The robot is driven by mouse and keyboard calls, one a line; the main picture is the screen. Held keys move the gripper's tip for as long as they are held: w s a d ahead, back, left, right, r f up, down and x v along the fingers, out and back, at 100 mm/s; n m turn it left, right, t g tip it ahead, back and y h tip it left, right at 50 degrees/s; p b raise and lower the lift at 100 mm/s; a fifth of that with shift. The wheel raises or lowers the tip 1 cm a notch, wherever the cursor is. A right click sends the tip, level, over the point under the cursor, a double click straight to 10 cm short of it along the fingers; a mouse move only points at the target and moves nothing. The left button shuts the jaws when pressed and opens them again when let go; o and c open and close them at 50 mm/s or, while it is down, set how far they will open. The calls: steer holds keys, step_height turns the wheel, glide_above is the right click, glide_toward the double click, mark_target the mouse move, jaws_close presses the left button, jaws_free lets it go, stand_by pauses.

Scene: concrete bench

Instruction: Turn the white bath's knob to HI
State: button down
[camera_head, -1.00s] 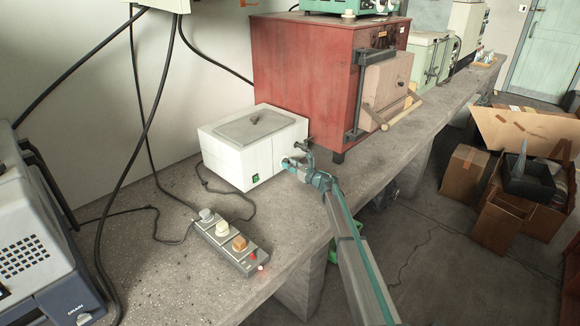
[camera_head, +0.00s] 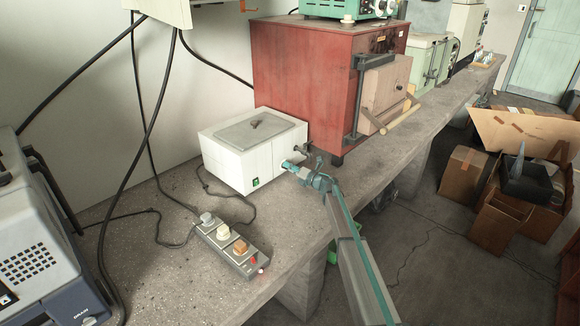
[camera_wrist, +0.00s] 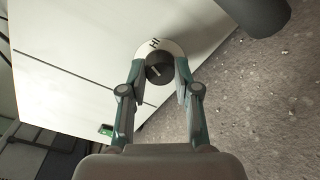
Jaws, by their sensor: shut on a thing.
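The white bath (camera_head: 228,167) stands on the bench with a grey lid and a small green switch at its front. In the wrist view its white side (camera_wrist: 75,75) fills the upper left. The dark round knob (camera_wrist: 158,72) sits on a pale dial ring (camera_wrist: 173,47), with the letters HI at the ring's upper left. A short light mark shows on the knob; which way it points is hard to tell. My gripper (camera_wrist: 159,68) is shut on the knob, one finger on each side. In the head view my gripper (camera_head: 288,165) meets the bath's front right, where the knob is hidden.
A power strip (camera_head: 232,247) with several plugs and a lit red light lies in front of the bath, with cables around it. A red oven (camera_head: 305,85) stands behind, right of the bath. A grey-blue device (camera_head: 40,250) is at the left. The bench edge is close below my arm.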

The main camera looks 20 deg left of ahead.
steer(key=shift+m+p, duration=1.05)
steer(key=shift+m, duration=1.15)
steer(key=c, duration=0.8)
jaws_free()
steer(key=shift+c, duration=0.2)
steer(key=v, duration=1.1)
steer(key=shift+d, duration=0.55)
